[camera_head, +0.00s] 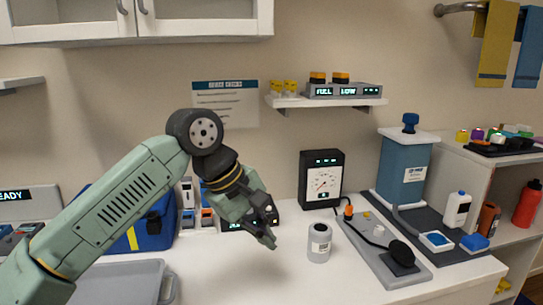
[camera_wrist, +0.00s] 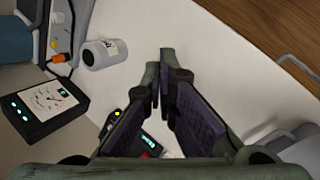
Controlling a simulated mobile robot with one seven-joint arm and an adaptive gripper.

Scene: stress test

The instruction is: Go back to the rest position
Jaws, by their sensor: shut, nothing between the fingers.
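My gripper (camera_head: 271,228) hangs in the air over the white worktop (camera_head: 235,275), left of a grey-white canister (camera_head: 320,243) with a dark round spot on its top. In the wrist view my gripper (camera_wrist: 160,70) has its two dark-padded fingers meeting near the tips, with nothing between them. The canister also shows in the wrist view (camera_wrist: 100,53), apart from the fingers. My arm reaches in from the lower left of the head view, bent at the elbow.
A black gauge box (camera_head: 321,178) stands behind the canister. A grey board (camera_head: 370,250) with a cable lies to the right. A blue bag (camera_head: 155,220) and grey tray (camera_head: 120,282) are at the left. The front middle of the worktop is clear.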

